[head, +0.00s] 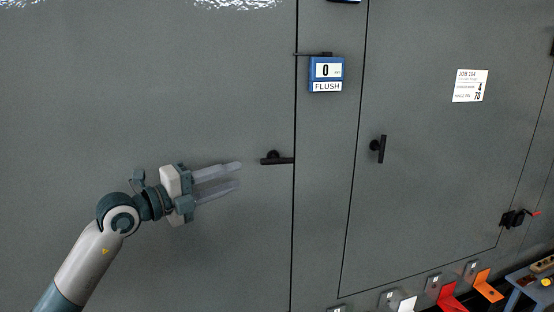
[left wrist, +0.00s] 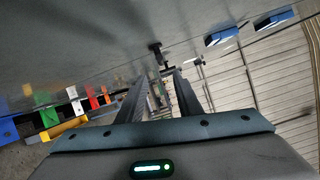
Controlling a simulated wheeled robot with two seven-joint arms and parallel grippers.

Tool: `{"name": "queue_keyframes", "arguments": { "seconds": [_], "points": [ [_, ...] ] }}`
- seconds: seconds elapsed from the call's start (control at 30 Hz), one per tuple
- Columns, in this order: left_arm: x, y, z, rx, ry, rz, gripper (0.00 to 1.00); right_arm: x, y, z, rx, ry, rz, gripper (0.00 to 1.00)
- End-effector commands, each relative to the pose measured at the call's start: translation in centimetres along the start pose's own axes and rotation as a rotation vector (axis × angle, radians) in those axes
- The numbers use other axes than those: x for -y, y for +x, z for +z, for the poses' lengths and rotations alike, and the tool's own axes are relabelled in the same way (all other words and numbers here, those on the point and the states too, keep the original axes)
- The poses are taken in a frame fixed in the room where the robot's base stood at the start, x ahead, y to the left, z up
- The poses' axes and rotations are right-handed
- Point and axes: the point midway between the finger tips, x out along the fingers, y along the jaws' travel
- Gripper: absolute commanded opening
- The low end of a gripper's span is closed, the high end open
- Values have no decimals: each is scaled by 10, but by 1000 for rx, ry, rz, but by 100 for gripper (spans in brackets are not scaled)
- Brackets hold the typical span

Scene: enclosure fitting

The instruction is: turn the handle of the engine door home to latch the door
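A black lever handle (head: 277,158) sits on the grey door panel (head: 150,80), just left of a vertical seam. Its bar lies about level, with its end reaching to the seam. A dark handle also shows in the left wrist view (left wrist: 156,52), just beyond the fingertips. My left gripper (head: 239,175) is open and empty, its two fingers apart and pointing right. Its tips stop short of the handle, a little left of and below it. I cannot tell the gap to the panel. My right gripper is not in view.
A second door with a near-upright black handle (head: 378,149) and a paper label (head: 471,86) is at right. Coloured brackets (head: 447,296) and a blue table (head: 524,290) stand at lower right.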

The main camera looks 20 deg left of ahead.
Motion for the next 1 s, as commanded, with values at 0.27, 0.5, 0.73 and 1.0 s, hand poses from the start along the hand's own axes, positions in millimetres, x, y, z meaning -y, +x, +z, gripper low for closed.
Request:
{"name": "queue_keyframes", "arguments": {
  "seconds": [0.27, 0.5, 0.73, 1.0],
  "points": [
    [4, 49, 1, -1, -3, -1, 32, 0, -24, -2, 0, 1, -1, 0],
    [4, 93, 1, -1, 0, 0, 32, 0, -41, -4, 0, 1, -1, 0],
    [3, 127, 1, 0, -1, -1, 32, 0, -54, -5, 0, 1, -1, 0],
    [1, 145, 0, 1, 1, 0, 32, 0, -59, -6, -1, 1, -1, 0]
  ]
}}
